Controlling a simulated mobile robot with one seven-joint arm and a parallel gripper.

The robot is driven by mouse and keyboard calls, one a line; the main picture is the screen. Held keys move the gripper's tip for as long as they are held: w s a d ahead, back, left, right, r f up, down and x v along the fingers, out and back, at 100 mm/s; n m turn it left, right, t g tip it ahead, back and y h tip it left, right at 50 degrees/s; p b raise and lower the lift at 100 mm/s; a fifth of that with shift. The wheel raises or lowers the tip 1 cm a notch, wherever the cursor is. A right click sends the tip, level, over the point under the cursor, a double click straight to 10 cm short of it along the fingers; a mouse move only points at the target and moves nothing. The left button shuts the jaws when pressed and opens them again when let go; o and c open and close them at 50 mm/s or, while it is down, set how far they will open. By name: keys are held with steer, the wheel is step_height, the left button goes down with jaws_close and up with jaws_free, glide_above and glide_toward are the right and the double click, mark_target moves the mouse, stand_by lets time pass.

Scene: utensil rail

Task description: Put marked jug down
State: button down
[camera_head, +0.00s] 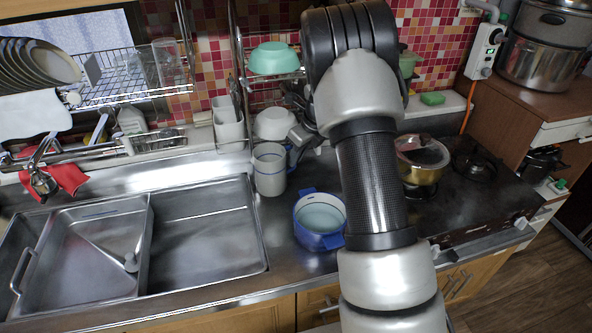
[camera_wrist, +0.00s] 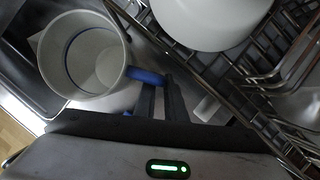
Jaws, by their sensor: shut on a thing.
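The jug (camera_head: 270,170) is pale grey-white with a blue line near its rim and a blue handle. It is upright at the back of the steel counter, just right of the sink; I cannot tell whether its base touches the counter. In the wrist view the jug (camera_wrist: 76,62) is seen from above and looks empty. My gripper (camera_wrist: 158,92) is shut on its blue handle, on the jug's right side. In the head view my gripper (camera_head: 297,145) is partly hidden behind my arm. The marking beyond the blue line cannot be made out.
A blue pot (camera_head: 320,218) stands on the counter in front and to the right. A white bowl (camera_head: 274,124) and wire rack (camera_wrist: 262,95) are close behind. The sink (camera_head: 205,225) lies left. A brass pot (camera_head: 421,165) sits on the stove. Bare counter shows before the jug.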

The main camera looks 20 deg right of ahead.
step_height(320, 180, down, 5)
steer(key=shift+r, duration=0.1)
steer(key=shift+w+f, duration=0.25)
steer(key=shift+f, duration=0.05)
steer(key=shift+f, duration=0.15)
steer(key=c, duration=1.8)
jaws_free()
